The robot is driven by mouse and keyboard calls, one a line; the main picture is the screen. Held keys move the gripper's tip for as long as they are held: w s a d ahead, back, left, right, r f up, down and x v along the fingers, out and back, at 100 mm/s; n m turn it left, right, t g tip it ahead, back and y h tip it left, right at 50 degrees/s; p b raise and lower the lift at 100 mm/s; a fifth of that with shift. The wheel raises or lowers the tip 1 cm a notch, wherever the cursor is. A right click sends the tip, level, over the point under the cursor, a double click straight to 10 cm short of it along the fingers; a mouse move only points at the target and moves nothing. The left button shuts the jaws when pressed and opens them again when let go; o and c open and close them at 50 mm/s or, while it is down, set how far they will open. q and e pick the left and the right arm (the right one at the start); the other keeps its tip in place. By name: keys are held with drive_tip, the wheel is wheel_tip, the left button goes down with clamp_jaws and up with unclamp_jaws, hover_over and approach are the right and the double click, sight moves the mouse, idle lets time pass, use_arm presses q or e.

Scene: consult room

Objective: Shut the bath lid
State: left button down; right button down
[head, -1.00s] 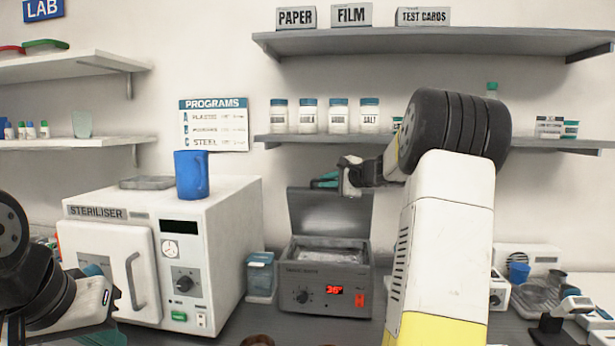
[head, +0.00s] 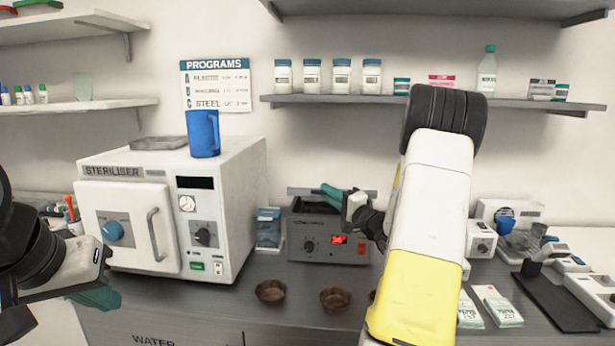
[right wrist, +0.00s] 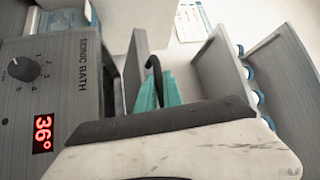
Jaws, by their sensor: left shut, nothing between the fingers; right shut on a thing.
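The grey sonic bath (head: 310,241) stands on the counter right of the steriliser, its red display lit. Its lid (head: 299,190) is partly lowered and shows nearly edge-on above the body, with a dark gap beneath. The right wrist view shows the lid (right wrist: 136,65) as a grey panel apart from the bath body (right wrist: 60,85). My right gripper (head: 331,192) is at the lid's front edge, its teal fingers shut on the lid; a dark hooked part shows beside the fingers (right wrist: 158,90). The exact grip is partly hidden. My left gripper (head: 98,298) is shut and empty, low at the left.
The white steriliser (head: 130,225) with a blue cup (head: 203,134) on top stands left of the bath. Brown bowls (head: 271,291) sit on the counter in front. A shelf (head: 400,101) with jars runs above. A black mat (head: 560,300) lies at the right.

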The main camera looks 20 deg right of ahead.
drive_tip(key=shift+n+t+y, duration=0.5)
drive_tip(key=shift+n+y, duration=0.1)
drive_tip(key=shift+n, duration=0.3)
drive_tip(key=shift+s+a+f, duration=0.1)
drive_tip(key=shift+s+f, duration=0.15)
drive_tip(key=shift+f, duration=0.85)
drive_tip(key=shift+s+a+f, duration=0.1)
drive_tip(key=shift+s+f, duration=0.1)
drive_tip(key=shift+f, duration=0.85)
drive_tip(key=c, duration=1.8)
unclamp_jaws()
drive_tip(key=shift+o, duration=0.2)
drive_tip(key=v, duration=0.8)
